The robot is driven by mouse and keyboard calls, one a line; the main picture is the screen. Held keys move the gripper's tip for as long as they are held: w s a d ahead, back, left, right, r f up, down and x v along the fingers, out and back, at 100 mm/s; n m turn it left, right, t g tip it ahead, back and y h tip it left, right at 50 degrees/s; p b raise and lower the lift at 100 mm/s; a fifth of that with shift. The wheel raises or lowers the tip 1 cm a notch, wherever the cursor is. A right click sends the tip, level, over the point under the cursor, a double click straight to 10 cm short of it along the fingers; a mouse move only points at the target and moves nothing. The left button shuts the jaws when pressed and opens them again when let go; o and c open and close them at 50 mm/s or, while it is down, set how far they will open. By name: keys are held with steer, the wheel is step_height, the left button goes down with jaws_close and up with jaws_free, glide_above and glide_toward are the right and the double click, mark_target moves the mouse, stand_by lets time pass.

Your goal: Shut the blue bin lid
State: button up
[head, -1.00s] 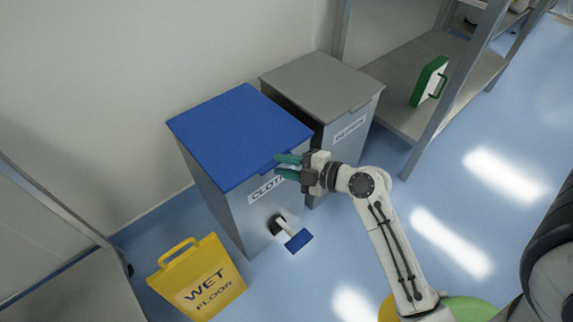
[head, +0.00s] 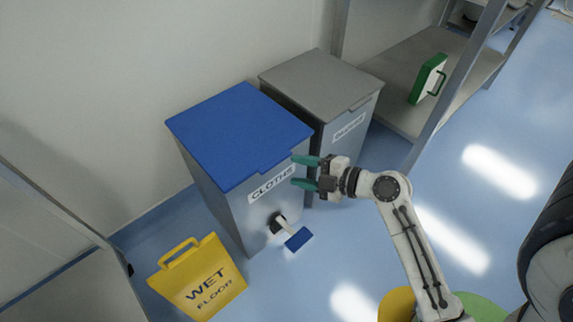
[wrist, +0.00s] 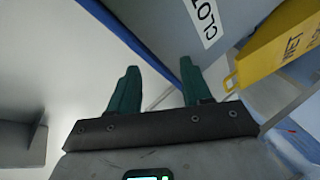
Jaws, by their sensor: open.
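The blue bin lid (head: 238,135) lies flat and level over the top of the grey bin labelled CLOTHS (head: 218,200), and no gap shows under it in the head view. In the wrist view the lid's edge shows as a blue strip (wrist: 122,30) beside the bin wall (wrist: 165,22). My gripper (head: 300,172) is open and empty, just right of the bin's front near the lid's front corner. In the wrist view its green fingers (wrist: 157,85) are apart with nothing between them. Whether a fingertip touches the bin I cannot tell.
A second bin with a grey lid (head: 320,80) stands right behind the blue one. A blue pedal (head: 298,239) juts from the bin's front. A yellow wet floor sign (head: 200,280) stands at lower left. A metal shelf (head: 425,65) stands at right. Blue floor lies clear in front.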

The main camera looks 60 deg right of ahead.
steer(key=v, duration=0.6)
steer(key=shift+s+a+r+p, duration=0.2)
steer(key=shift+s+r+p, duration=0.1)
steer(key=shift+r+p, duration=0.15)
steer(key=s+a+f+m+g+h, duration=0.1)
steer(key=s+a+f+m+g, duration=0.2)
steer(key=a+f+m+g, duration=0.35)
steer(key=s+a+f+m+g+h, duration=0.1)
steer(key=s+a+f+m+g, duration=0.2)
steer(key=a+f+m+g, duration=0.3)
step_height(320, 180, up, 34)
steer(key=g+p, duration=0.1)
steer(key=p, duration=3.2)
steer(key=shift+w+m+y, duration=0.2)
steer(key=shift+m+y, duration=0.1)
steer(key=shift+m, duration=0.15)
